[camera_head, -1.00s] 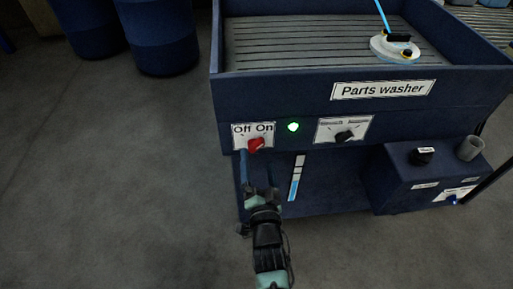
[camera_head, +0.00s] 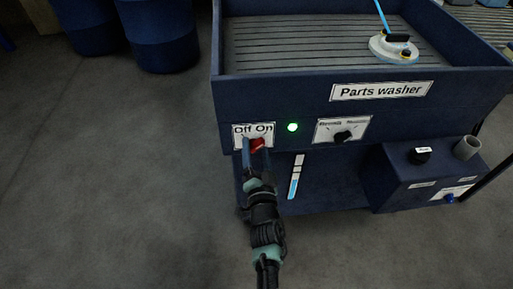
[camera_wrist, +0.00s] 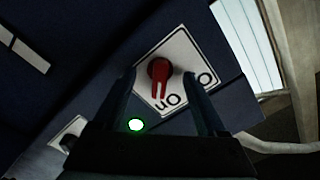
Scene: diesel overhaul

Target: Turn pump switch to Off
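The pump switch is a red knob (camera_head: 258,144) on a white Off/On plate (camera_head: 240,129) at the front left of the parts washer. In the wrist view the knob (camera_wrist: 159,72) has its white pointer line toward the "On" lettering. My gripper (camera_head: 255,151) is at the switch in the head view and partly covers the plate and knob. In the wrist view my gripper (camera_wrist: 160,77) is open, with one finger on each side of the knob. I cannot tell whether either finger touches it.
A lit green lamp (camera_head: 292,127) is right of the switch. Further right is a black knob (camera_head: 343,136) on its own plate. The parts washer (camera_head: 290,88) has a blue box (camera_head: 400,180) with a black cap at lower right. Blue drums (camera_head: 158,35) stand at back left; floor at left is clear.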

